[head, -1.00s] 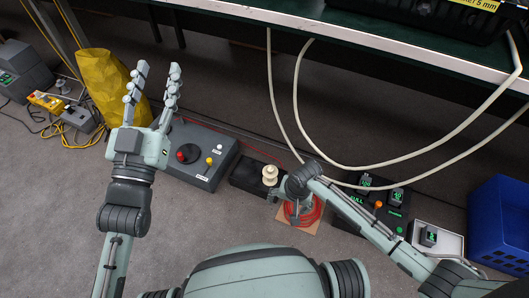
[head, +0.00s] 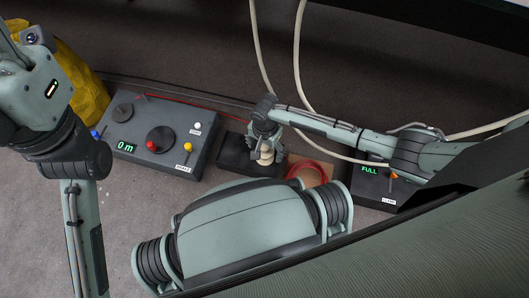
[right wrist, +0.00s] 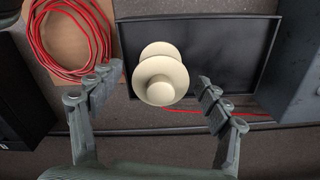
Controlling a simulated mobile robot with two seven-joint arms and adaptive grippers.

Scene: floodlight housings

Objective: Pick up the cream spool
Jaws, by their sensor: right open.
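The cream spool (head: 266,157) stands on a black tray (head: 236,158), partly hidden by my right gripper (head: 262,146) in the head view. In the right wrist view the spool (right wrist: 160,78) shows its round flanges and hub end-on. My right gripper (right wrist: 157,82) is open, with one finger on each side of the spool and visible gaps to it. My left gripper is at the left edge of the head view, where its palm (head: 42,92) shows but its fingers are largely cut off.
A grey control box (head: 155,140) with knobs stands left of the tray. A red cable coil (head: 308,172) lies on a brown board to the right, before a black box reading FULL (head: 370,182). Pale cables (head: 262,60) hang behind my right arm.

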